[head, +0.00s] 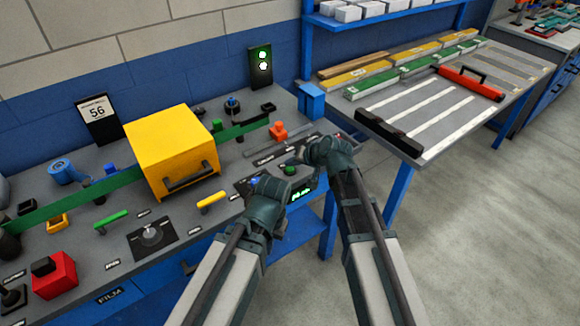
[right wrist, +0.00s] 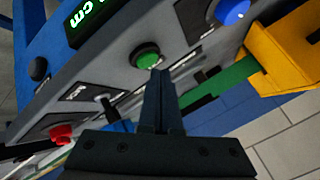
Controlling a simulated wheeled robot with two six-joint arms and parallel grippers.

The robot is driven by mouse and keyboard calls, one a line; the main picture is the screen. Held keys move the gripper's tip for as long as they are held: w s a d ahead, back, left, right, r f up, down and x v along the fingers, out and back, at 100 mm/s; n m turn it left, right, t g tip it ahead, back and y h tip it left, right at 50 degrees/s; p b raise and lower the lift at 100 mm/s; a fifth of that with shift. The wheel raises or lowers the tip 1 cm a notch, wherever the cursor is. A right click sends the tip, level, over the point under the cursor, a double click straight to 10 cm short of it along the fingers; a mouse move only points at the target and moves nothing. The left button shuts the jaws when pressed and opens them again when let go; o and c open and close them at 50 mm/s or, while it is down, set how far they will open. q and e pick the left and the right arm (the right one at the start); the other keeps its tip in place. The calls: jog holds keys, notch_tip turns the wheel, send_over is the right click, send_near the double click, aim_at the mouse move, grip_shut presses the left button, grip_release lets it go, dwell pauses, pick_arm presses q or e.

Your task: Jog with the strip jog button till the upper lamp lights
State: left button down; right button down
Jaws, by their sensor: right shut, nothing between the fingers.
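A green button (head: 290,170) sits on the control panel at the bench's front right; in the right wrist view it is a green dome (right wrist: 146,57). Its label is not readable. My right gripper (head: 302,157) is shut and empty; in the right wrist view its fingertips (right wrist: 158,74) are just beside the green button, and I cannot tell whether they touch it. The green strip (head: 244,128) runs through the yellow box (head: 170,150). My left gripper (head: 268,192) is over the panel's front, its fingers unclear.
A blue knob (right wrist: 232,12) and a green-lit display (right wrist: 90,14) flank the button. A red knob (right wrist: 61,133) is on the panel too. An orange part (head: 278,131) stands behind. A side table (head: 440,115) with strips is on the right.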

aim_at(292, 171)
jog(key=shift+r, duration=0.25)
notch_tip(292, 171, up, 5)
jog(key=p, duration=0.5)
jog(key=shift+f, duration=0.1)
dwell(0.4)
jog(key=s+d+f+n+g+h, duration=0.1)
jog(key=s+f+g+h, duration=0.1)
jog(key=s, duration=0.6)
jog(key=s+d+f+n+g+h, duration=0.2)
jog(key=s+h, duration=0.1)
jog(key=s, duration=0.6)
jog(key=s+d+f+n+g+h, duration=0.1)
jog(key=s+d+f+g+h, duration=0.1)
jog(key=s, duration=0.6)
jog(key=shift+s+d+f+g+h, duration=0.2)
jog(key=shift+s+d+g+h, duration=0.15)
jog(key=shift+g, duration=0.25)
jog(key=shift+a, duration=0.2)
